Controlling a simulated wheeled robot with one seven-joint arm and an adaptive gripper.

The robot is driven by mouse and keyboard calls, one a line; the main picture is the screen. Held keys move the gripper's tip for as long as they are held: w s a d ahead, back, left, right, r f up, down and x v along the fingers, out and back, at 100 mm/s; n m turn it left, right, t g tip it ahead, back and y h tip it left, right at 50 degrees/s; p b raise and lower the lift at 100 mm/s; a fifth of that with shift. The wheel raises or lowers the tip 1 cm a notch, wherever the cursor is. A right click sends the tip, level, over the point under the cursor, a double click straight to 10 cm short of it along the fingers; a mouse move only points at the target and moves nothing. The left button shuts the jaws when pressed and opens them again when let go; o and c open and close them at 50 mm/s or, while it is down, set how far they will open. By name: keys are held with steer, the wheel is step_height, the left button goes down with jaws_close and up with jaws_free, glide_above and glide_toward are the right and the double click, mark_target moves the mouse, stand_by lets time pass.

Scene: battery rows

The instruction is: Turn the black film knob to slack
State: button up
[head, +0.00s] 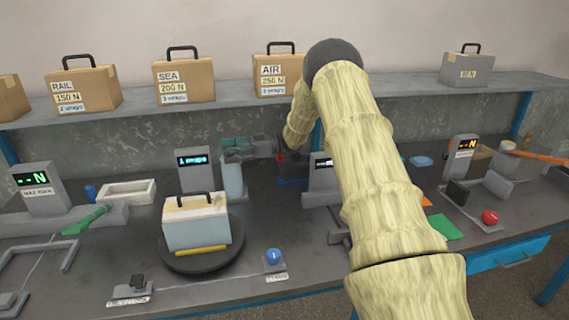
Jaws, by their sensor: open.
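A pale blue upright roll (232,183), which looks like the film, stands behind the turntable (205,263). My gripper (233,148) is open at the end of my arm, pointing left just over the roll's top, far behind the knob. Whether it touches the roll cannot be told.
A pale case (196,222) with a black handle sits on the turntable, with a yellow strip in front. A blue button (273,256) is right of it. A white tray (127,192) and display posts stand behind. Boxes line the shelf (225,103). My arm hides the bench's middle.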

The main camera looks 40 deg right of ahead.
steer(key=m+t+h, duration=0.3)
steer(key=t, duration=0.1)
steer(key=shift+r+p, duration=0.1)
steer(key=shift+p, duration=0.25)
steer(key=m+t+h+b, duration=0.1)
steer(key=m+t+h, duration=0.3)
steer(key=h, duration=0.1)
steer(key=shift+a+m+h, duration=0.1)
steer(key=shift+m+h, duration=0.2)
steer(key=shift+m, duration=0.1)
steer(key=shift+m+t+h+b, duration=0.6)
steer(key=shift+m+h, duration=0.7)
steer(key=shift+h, duration=0.7)
steer(key=shift+m+t+h, duration=0.3)
steer(key=shift+m+h, duration=1.3)
steer(key=shift+h, duration=0.9)
steer(key=shift+m+h, duration=0.6)
steer(key=shift+h, duration=0.3)
